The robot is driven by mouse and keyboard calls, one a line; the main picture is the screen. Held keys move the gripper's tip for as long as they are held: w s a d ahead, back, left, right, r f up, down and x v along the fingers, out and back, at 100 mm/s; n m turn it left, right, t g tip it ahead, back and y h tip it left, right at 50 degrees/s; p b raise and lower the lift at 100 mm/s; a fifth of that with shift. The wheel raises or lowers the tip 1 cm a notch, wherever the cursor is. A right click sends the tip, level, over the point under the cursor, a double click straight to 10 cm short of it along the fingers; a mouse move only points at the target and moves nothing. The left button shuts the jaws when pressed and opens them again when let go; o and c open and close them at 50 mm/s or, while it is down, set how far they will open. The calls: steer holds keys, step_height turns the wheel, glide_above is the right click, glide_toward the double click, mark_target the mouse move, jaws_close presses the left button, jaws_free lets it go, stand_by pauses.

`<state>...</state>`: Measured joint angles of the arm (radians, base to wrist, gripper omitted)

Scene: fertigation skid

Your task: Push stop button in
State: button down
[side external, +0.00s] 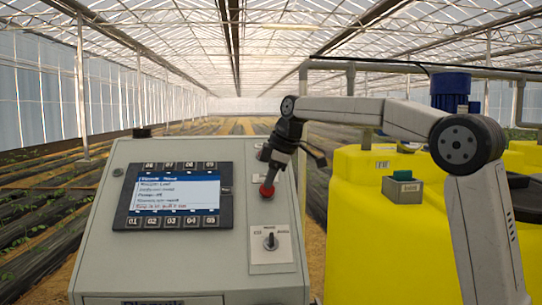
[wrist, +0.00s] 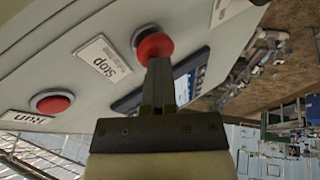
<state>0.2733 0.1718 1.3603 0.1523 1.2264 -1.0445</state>
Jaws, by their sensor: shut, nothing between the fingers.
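The stop button is a red mushroom knob (wrist: 153,46) in the wrist view, with a white label reading "Stop" (wrist: 103,60) beside it. In the side view a red knob (side external: 267,191) shows on the right part of the sloped grey panel (side external: 200,255). My gripper (side external: 270,181) is shut and empty, pointing down at this knob. In the wrist view the shut fingertips (wrist: 158,62) overlap the lower edge of the knob; they are at it or very close, and I cannot tell whether they touch. How far the knob is pressed in is unclear.
A second, flatter red button (wrist: 52,102) sits beside a "Run" label (wrist: 27,119). A screen (side external: 173,195) with key rows is left of the knob in the side view. A rotary switch (side external: 270,241) is below it. Yellow tanks (side external: 375,230) stand at right.

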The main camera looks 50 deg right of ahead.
steer(key=shift+d+f, duration=0.15)
steer(key=shift+f, duration=0.25)
steer(key=shift+s+a+r, duration=0.1)
steer(key=shift+a+r, duration=0.1)
steer(key=shift+r, duration=0.15)
steer(key=a+v, duration=0.2)
steer(key=v, duration=1.1)
steer(key=shift+s+r, duration=0.15)
steer(key=shift+d, duration=0.1)
